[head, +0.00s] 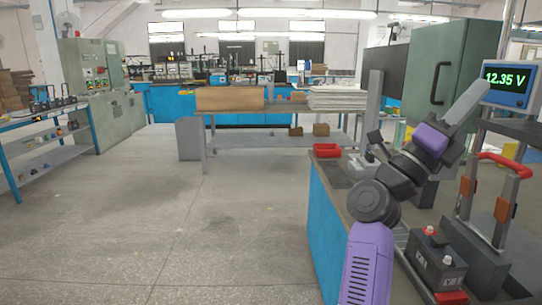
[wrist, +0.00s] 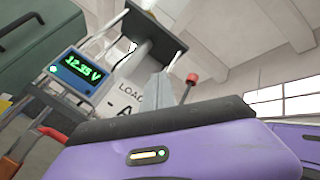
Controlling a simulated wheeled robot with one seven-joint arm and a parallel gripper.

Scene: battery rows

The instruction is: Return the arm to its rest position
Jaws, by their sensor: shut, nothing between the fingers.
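My purple and grey arm rises from the bottom of the head view on the right side. It bends at a dark round joint and reaches up and to the right. My gripper (head: 478,90) is at its end, a grey tapered shape pointing up right, in front of the left edge of the voltage display (head: 507,78). The fingers are shut and hold nothing. In the wrist view, the shut gripper (wrist: 178,84) shows beyond my purple wrist housing, pointing up toward a dark flat panel (wrist: 150,25). The display (wrist: 80,70) reads 12.35 V there.
A blue-sided workbench (head: 325,235) with a red tray (head: 327,150) stands beside my arm. A green cabinet (head: 430,70) is behind it. A stand with a red handle (head: 505,163) and a dark battery (head: 437,260) are at right. The floor at left is clear.

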